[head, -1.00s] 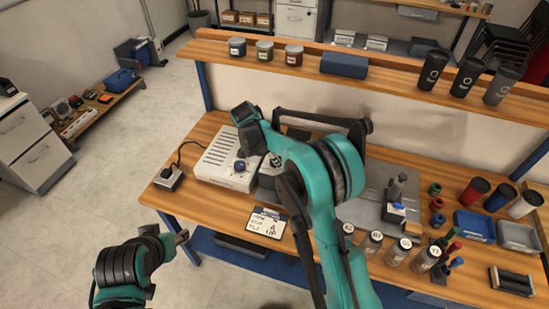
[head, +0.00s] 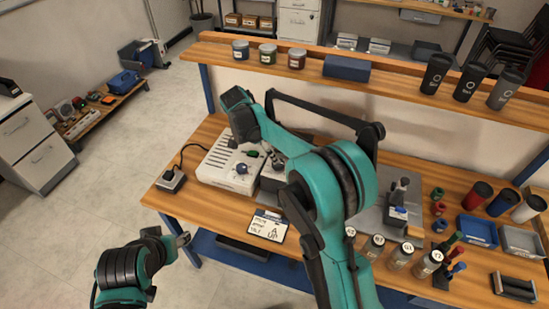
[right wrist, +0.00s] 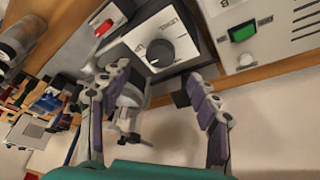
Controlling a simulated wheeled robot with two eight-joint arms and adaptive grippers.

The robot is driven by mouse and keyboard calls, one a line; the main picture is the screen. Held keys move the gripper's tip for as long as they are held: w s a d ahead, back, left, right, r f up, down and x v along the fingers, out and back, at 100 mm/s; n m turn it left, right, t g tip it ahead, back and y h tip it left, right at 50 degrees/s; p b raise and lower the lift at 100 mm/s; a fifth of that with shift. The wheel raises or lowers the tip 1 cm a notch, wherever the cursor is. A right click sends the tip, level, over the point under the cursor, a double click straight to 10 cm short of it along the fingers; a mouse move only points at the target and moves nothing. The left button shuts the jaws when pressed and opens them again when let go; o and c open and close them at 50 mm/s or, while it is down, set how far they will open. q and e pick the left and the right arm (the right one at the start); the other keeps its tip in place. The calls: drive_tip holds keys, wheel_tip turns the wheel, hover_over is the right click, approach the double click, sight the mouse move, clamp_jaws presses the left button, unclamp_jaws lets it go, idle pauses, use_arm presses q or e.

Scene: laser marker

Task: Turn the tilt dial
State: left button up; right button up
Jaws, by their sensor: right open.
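A black round dial (right wrist: 160,53) sits on a white plate with lettering I cannot read fully, on the front of a dark grey box (right wrist: 190,20). In the right wrist view my right gripper (right wrist: 158,88) is open, its two purple-padded fingers spread below the dial with nothing between them. In the head view my right gripper (head: 270,155) is by the grey box, and my arm hides much of the machine. My left gripper (head: 183,240) is low in front of the bench, and its jaws are too small to read.
A white vented box (head: 225,170) with a green button (right wrist: 242,32) stands beside the dial box. A small switch box (head: 171,180) and a note card (head: 267,226) lie on the bench. Bottles (head: 400,256), cups (head: 477,195) and trays (head: 478,230) fill the right side.

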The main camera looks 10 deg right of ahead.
drive_tip(key=v, duration=0.4)
drive_tip(key=shift+a+r, duration=0.2)
drive_tip(key=shift+r, duration=0.1)
wheel_tip(320, 180, up, 7)
drive_tip(key=p, duration=0.5)
idle(0.3)
